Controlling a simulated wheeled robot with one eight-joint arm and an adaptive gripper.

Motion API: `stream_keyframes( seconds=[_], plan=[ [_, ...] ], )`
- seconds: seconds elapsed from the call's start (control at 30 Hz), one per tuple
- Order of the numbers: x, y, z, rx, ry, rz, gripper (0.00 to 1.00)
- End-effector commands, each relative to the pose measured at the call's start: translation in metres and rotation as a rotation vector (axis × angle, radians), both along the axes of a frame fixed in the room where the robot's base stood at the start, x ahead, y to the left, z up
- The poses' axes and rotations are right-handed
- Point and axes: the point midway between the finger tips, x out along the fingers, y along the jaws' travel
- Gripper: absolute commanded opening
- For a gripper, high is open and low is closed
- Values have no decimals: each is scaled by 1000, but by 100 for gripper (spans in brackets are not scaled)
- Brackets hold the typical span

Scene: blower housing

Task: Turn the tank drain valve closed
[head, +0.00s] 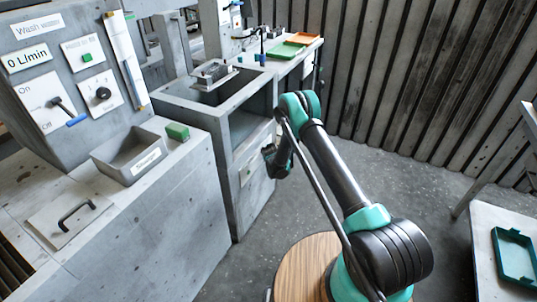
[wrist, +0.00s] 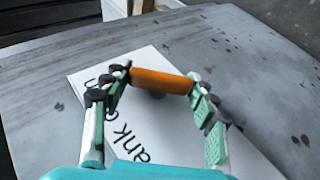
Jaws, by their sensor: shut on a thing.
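The tank drain valve's orange handle (wrist: 163,80) lies across the upper middle of the wrist view, with a dark pivot below it. Behind it is a white plate (wrist: 150,130) with partly hidden text reading "ank". My gripper (wrist: 161,79) has one finger at each end of the handle and is shut on it. In the head view my gripper (head: 276,160) is at the front face of the grey tank (head: 236,133), beside a pale plate (head: 252,170). The handle is hidden there by my gripper.
The wash panel (head: 75,75) with a blue-tipped lever stands at left above a grey counter. A tray (head: 130,153) and green block (head: 177,131) sit on the counter. Green and orange trays (head: 303,38) lie behind the tank. A table with a teal tray (head: 515,256) stands at right.

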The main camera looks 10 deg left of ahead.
Motion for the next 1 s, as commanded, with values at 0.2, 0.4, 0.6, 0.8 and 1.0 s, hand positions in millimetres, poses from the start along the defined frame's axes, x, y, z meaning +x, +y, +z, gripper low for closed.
stream_keyframes(
  seconds=[0.2,0.4,0.6,0.8,1.0],
  plan=[
    [0,0,0,3,8,0,29],
    [1,-1,1,23,64,-1,29],
    [1,-1,1,69,189,-2,29],
    [2,-1,2,128,350,-2,29],
    [3,-1,1,184,506,0,29]
  ],
)
